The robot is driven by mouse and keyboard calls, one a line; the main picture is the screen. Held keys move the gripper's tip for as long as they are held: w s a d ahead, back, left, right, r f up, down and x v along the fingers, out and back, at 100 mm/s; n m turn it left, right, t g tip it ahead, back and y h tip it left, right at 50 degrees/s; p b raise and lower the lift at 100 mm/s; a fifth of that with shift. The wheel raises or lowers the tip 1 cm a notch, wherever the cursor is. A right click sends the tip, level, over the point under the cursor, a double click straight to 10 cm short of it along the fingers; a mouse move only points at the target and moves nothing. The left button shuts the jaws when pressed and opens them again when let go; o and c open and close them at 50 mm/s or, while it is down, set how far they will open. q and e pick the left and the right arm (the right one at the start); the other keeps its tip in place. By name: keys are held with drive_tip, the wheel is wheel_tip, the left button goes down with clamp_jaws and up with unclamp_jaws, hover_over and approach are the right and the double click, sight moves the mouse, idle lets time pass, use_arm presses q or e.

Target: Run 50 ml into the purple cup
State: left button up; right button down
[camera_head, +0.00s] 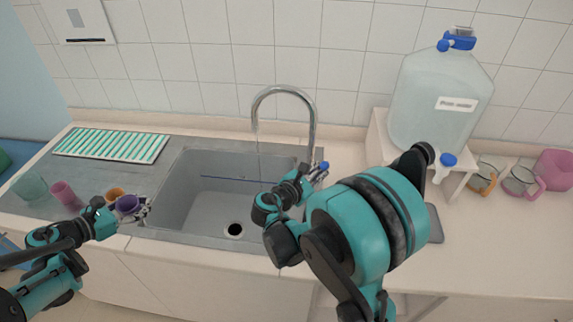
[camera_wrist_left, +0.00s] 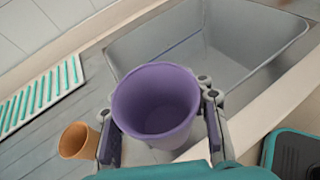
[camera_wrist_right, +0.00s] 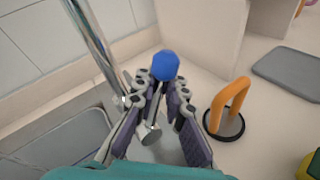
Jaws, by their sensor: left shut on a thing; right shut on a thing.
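The purple cup (camera_head: 127,204) is held by my left gripper (camera_head: 140,206) over the drainboard at the sink's left edge, apart from the spout. In the left wrist view the cup (camera_wrist_left: 155,100) sits between the fingers, its mouth facing the camera; I see no liquid in it. The chrome tap (camera_head: 313,115) arches over the grey sink (camera_head: 200,200). A faint thin line hangs below its spout; I cannot tell whether it is water. My right gripper (camera_wrist_right: 165,105) is shut on the tap's lever with a blue knob (camera_wrist_right: 165,65), beside the tap's pipe.
An orange cup (camera_wrist_left: 76,141) stands on the drainboard, with a pink cup (camera_head: 64,194) and a green cup (camera_head: 30,186) further left. A striped rack (camera_head: 110,144) lies behind. A water carboy (camera_head: 425,100) stands on a riser, mugs (camera_head: 521,181) beside it. An orange handle (camera_wrist_right: 230,100) stands near my right gripper.

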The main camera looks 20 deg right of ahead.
drive_tip(key=shift+s+d+m+y, duration=0.2)
drive_tip(key=shift+d+m+y, duration=0.2)
drive_tip(key=shift+d+m, duration=0.1)
drive_tip(key=c, duration=1.8)
unclamp_jaws()
drive_tip(key=o, duration=0.3)
drive_tip(key=shift+s+d, duration=0.1)
drive_tip(key=shift+s, duration=0.1)
drive_tip(key=shift+f, duration=0.1)
drive_tip(key=shift+a, duration=0.25)
drive_tip(key=v, duration=1.1)
drive_tip(key=shift+s+a, duration=0.2)
drive_tip(key=shift+s, duration=0.05)
